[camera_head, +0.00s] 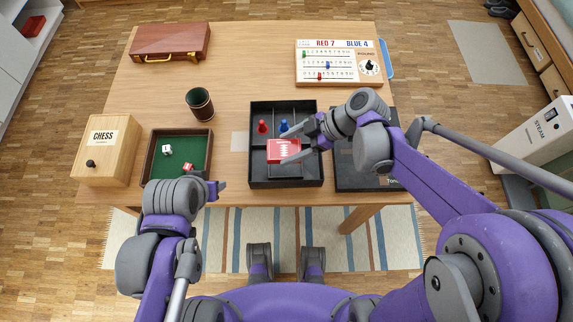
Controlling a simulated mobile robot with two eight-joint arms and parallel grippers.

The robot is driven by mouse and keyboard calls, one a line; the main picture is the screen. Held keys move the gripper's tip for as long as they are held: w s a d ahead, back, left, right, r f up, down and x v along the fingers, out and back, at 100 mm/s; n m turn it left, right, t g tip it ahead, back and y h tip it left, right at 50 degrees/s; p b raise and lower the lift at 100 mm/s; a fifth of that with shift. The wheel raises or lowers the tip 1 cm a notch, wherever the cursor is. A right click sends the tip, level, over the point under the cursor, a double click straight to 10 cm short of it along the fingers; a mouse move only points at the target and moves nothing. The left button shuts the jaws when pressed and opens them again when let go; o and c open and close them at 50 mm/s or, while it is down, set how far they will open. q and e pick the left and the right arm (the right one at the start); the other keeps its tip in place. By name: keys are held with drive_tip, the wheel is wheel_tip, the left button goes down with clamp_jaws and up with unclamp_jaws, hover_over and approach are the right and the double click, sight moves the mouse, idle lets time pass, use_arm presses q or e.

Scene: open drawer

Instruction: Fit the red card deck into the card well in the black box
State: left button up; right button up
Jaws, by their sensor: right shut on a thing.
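The black box (258,182) stands near the table's front edge, with thin dividers inside. The red card deck (284,150) has a white print on its face. It shows over the middle of the box, and I cannot tell whether it is raised or resting inside. My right gripper (296,144) reaches in from the right and is shut on the deck, with one finger on the far side and one near its front. The card well is not clearly visible under the deck. My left gripper (213,187) is by the green tray's front right corner, and its jaws are unclear.
A red pawn (262,127) and a blue pawn (284,126) stand in the box's back part. A dark lid-like panel (352,178) lies right of the box, partly under my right arm. The green tray (158,166) holds dice. A cup (200,104) and scoreboard (316,78) stand farther back.

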wheel_tip(320, 180, down, 9)
drive_tip(key=shift+r+b, duration=0.15)
drive_tip(key=shift+b, duration=0.55)
drive_tip(key=shift+d+f, duration=0.1)
drive_tip(key=shift+f, duration=0.15)
clamp_jaws()
drive_tip(key=o, duration=1.3)
unclamp_jaws()
drive_tip(key=p+v, duration=0.1)
drive_tip(key=v, duration=1.1)
drive_tip(key=shift+s+d+r+m+t+h, duration=0.2)
drive_tip(key=shift+s+d+m+t+h, duration=1)
drive_tip(key=shift+m, duration=1.85)
drive_tip(key=shift+s+d+r+m+t+h, duration=0.15)
drive_tip(key=shift+s+d+m+t+h, duration=0.45)
drive_tip(key=shift+s+d+m+h, duration=1.4)
drive_tip(key=shift+s+d+r+m+t+h, duration=0.2)
drive_tip(key=shift+s+d+m+t+h, duration=1.05)
drive_tip(key=shift+m, duration=2.8)
drive_tip(key=shift+s+a+g, duration=0.35)
drive_tip(key=shift+s+a, duration=0.2)
drive_tip(key=shift+s, duration=0.2)
